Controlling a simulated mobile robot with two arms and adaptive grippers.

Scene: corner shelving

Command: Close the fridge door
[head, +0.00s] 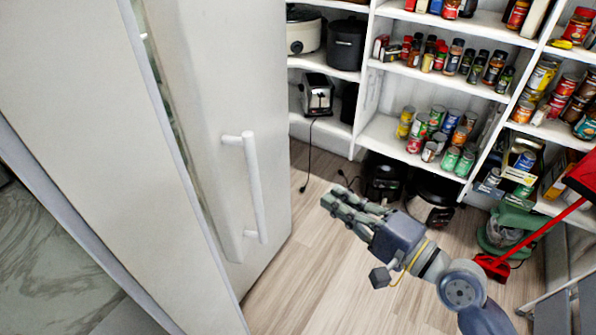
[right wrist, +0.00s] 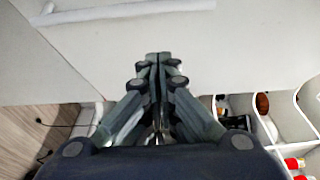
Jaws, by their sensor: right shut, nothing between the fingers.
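The white fridge door (head: 235,70) stands ajar in the head view, with a narrow gap between it and the white fridge body (head: 70,110). A little of the inside shows through the gap. The door's long white handle (head: 254,185) faces right. My right gripper (head: 328,201) is shut and empty, to the right of the handle and apart from it in the head view. In the right wrist view its closed fingers (right wrist: 158,60) point at the white door (right wrist: 240,50), with the handle (right wrist: 125,11) at the upper left. My left gripper is not in view.
White corner shelves (head: 400,72) hold jars, cans, a toaster (head: 317,95) and a black pot (head: 346,43). Black appliances (head: 430,190) stand on the floor below. A red broom (head: 492,265) and a grey metal frame (head: 560,300) are at the right. Wood floor (head: 315,265) near the door is clear.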

